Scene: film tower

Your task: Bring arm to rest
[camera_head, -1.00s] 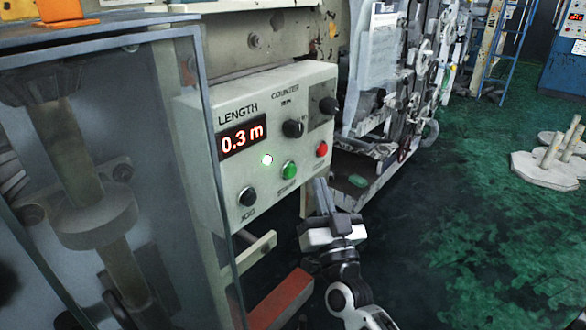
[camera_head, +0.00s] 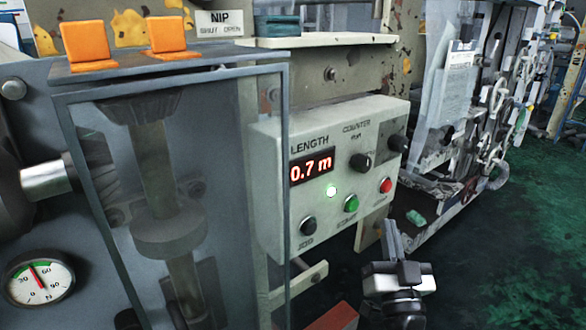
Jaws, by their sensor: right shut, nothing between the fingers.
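My right gripper (camera_head: 391,240) is shut and empty. It points up from the bottom of the head view, below and in front of the control box (camera_head: 272,160), and appears apart from it. The box carries a red display (camera_head: 311,168) reading 0.7 m under the word LENGTH, and a lit green-white lamp (camera_head: 331,191). A black jog button (camera_head: 308,225), a green button (camera_head: 351,204) and a red button (camera_head: 386,185) sit along its lower part, with black knobs above. My left gripper is out of view.
A clear guard (camera_head: 100,210) over rollers stands left of the box. A dial gauge (camera_head: 38,279) is at lower left, and two orange blocks (camera_head: 88,46) (camera_head: 172,38) sit on top. A NIP label (camera_head: 219,23) is behind. Green floor (camera_head: 520,230) is open at right.

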